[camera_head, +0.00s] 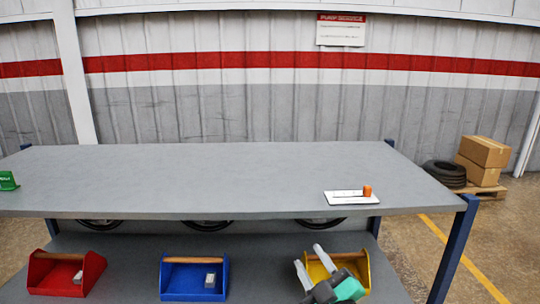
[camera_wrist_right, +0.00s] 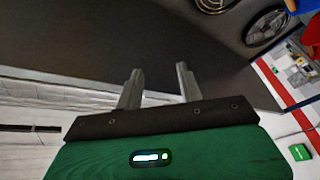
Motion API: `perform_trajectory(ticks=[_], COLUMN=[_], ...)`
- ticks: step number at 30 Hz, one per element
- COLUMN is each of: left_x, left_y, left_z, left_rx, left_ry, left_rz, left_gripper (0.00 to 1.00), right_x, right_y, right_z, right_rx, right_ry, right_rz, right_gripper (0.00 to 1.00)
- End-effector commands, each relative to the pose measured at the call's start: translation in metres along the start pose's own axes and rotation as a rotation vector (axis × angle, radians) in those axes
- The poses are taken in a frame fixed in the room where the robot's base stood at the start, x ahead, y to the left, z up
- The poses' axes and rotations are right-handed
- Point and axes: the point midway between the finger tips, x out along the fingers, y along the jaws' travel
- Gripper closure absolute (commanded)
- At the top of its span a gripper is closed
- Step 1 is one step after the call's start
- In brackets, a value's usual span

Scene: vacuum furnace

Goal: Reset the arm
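My right gripper (camera_head: 309,256) shows at the bottom of the head view, in front of the yellow bin (camera_head: 366,272) and overlapping it in the picture. Its two grey fingers stand apart with nothing visible between them. The right wrist view also shows both fingers (camera_wrist_right: 158,72) spread and empty, pointing toward a dark surface. The gripper body is teal and dark grey. My left gripper and left arm are not in view.
A grey table (camera_head: 230,180) spans the view, with a white tray (camera_head: 345,198), an orange cylinder (camera_head: 367,191) and a green box (camera_head: 7,181) on it. Below are a red bin (camera_head: 92,272) and a blue bin (camera_head: 216,262). Cardboard boxes (camera_head: 484,152) stand right. The tabletop's middle is clear.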

Motion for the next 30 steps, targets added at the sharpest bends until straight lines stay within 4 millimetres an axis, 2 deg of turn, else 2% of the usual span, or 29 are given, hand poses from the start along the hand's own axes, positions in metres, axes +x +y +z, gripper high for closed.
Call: perform_trajectory(ticks=[1,5,6,8,12,15,18,24,28,30], left_x=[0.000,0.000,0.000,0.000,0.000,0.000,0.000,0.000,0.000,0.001], left_y=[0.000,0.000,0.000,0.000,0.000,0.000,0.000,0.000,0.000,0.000], left_z=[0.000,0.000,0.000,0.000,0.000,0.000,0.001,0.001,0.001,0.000], left_rx=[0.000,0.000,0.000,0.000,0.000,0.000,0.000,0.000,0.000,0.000], left_ry=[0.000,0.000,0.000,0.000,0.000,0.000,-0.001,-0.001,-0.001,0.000], left_rz=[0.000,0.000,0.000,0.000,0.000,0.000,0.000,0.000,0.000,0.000], left_gripper=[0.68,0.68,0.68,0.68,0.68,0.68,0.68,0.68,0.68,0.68], right_x=[-0.015,-0.058,-0.074,-0.100,-0.171,-0.222,-0.265,-0.338,-0.380,-0.373], right_y=[-0.009,-0.032,-0.040,-0.052,-0.080,-0.097,-0.111,-0.128,-0.135,-0.148], right_z=[0.024,0.080,0.096,0.118,0.160,0.178,0.187,0.192,0.189,0.207], right_rx=[0.059,0.197,0.237,0.296,0.425,0.501,0.558,0.642,0.685,0.680], right_ry=[-0.098,-0.348,-0.427,-0.544,-0.817,-0.993,-1.136,-1.365,-1.496,-1.492], right_rz=[-0.021,-0.073,-0.091,-0.117,-0.180,-0.221,-0.257,-0.313,-0.344,-0.347], right_gripper=[0.62,0.62,0.62,0.62,0.62,0.62,0.62,0.62,0.62,0.62])
